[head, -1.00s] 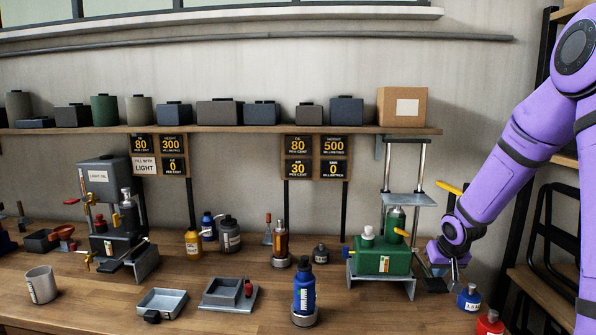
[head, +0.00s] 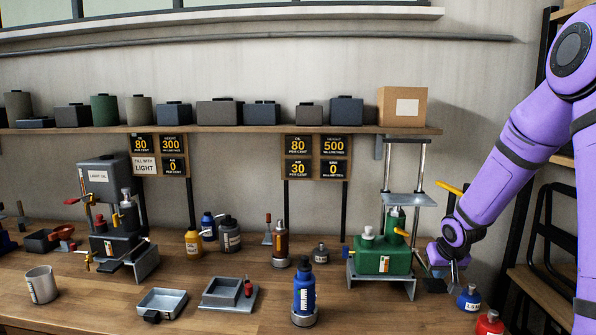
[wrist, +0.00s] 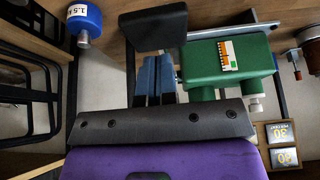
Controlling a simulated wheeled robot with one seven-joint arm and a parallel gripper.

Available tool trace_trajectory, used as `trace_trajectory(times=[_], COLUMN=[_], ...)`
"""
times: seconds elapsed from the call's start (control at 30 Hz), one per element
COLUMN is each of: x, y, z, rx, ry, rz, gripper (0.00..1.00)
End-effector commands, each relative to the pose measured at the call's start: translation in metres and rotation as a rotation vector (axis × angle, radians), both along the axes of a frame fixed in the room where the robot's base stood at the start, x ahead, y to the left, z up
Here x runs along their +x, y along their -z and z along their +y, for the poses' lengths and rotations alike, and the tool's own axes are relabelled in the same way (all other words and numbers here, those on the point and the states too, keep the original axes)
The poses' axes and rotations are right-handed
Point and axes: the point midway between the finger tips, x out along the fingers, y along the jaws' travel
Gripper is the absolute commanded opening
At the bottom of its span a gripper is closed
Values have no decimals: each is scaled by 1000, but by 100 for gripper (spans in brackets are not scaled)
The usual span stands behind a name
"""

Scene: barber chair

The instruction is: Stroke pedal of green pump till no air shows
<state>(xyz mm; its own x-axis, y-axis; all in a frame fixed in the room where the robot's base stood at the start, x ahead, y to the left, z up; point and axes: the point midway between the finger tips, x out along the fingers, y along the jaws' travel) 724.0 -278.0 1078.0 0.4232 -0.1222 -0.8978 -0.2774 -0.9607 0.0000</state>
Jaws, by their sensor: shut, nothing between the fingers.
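The green pump (head: 382,258) stands on a metal base at the right of the bench, and its green body with a striped gauge shows in the wrist view (wrist: 230,62). Its black pedal pad (head: 435,285) sticks out to the right, and it fills the upper middle of the wrist view (wrist: 153,30). My gripper (head: 454,283) is shut and empty beside the pedal, right of the pump. In the wrist view its blue fingertips (wrist: 155,62) are together just at the pad; whether they touch it I cannot tell. A sign (head: 299,169) behind reads air 30 per cent.
A blue bottle (head: 468,298) and a red bottle (head: 490,323) stand close to the right of my gripper. A blue canister (head: 304,290) stands front centre. The bench between canister and green pump is clear.

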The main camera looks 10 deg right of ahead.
Motion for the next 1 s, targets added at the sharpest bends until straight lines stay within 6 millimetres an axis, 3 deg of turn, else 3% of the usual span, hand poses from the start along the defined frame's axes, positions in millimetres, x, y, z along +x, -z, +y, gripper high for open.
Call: trace_trajectory(times=[0.73,1.0], x=[-1,3], y=[24,53], z=[1,1], rx=[1,1], ry=[-1,-4], rz=[1,3], gripper=[0,0])
